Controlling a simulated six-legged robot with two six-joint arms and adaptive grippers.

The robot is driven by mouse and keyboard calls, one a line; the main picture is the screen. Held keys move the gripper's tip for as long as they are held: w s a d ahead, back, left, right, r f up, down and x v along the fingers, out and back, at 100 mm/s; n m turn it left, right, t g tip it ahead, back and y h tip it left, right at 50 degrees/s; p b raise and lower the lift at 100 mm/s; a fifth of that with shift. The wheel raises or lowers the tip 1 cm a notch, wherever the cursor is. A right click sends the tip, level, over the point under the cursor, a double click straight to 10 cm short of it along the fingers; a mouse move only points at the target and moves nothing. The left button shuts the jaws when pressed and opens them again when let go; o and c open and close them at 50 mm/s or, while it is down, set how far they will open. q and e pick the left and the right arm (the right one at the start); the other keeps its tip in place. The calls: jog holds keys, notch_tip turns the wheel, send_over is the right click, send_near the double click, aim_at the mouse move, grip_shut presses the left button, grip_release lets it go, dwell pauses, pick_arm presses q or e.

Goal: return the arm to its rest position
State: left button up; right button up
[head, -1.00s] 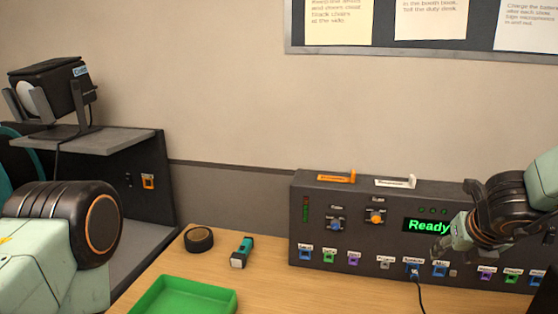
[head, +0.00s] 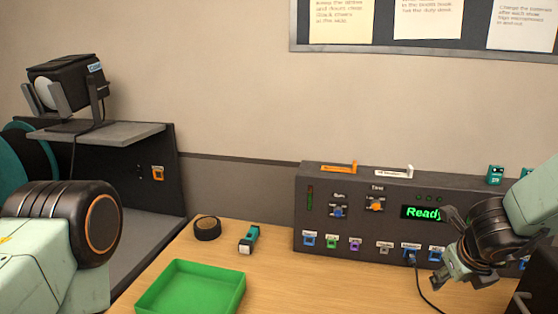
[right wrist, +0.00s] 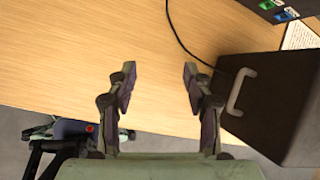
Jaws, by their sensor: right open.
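My right gripper (head: 456,272) is in front of the right part of the dark console, low over the table. In the right wrist view my right gripper (right wrist: 158,76) has its two fingers wide apart, with only bare wood tabletop behind the gap. It holds nothing. My right arm hides part of the console's right side and the end of its green "Ready" display (head: 421,212). Of my left arm only a thick dark joint and pale green link show at the left edge; its gripper is out of view.
A green tray (head: 240,292), black roll (head: 207,229) and teal flashlight (head: 249,240) lie on the table. A dark handled box (right wrist: 275,100) is close beside the right gripper.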

jog(key=s+a+f+n+g, duration=0.1)
jog(key=s+f+n, duration=0.4)
jog(key=n, duration=0.1)
jog(key=s+a+f+n+g, duration=0.1)
jog(key=s+f+n, duration=0.3)
jog(key=f+n, duration=0.2)
jog(key=s+a+f+n+g, duration=0.1)
jog(key=s+f+n, duration=0.4)
jog(key=f+n, duration=0.1)
jog(key=shift+s+a+h, duration=0.15)
jog(key=shift+s+h, duration=0.15)
jog(key=shift+s, duration=0.05)
jog(key=s+a+f+n+g+y, duration=0.1)
jog(key=s+a+f+n, duration=0.3)
jog(key=s+n, duration=0.5)
jog(key=s+a+f+n+g+y, duration=0.2)
jog(key=s+a+f+n, duration=0.15)
jog(key=s+n, duration=0.5)
notch_tip(320, 180, down, 10)
jog(key=s+m+b, duration=0.1)
jog(key=b, duration=0.9)
jog(key=shift+a+f+b, duration=0.15)
jog(key=shift+a+b, duration=0.2)
jog(key=shift+a, duration=0.1)
jog(key=shift+s, duration=0.1)
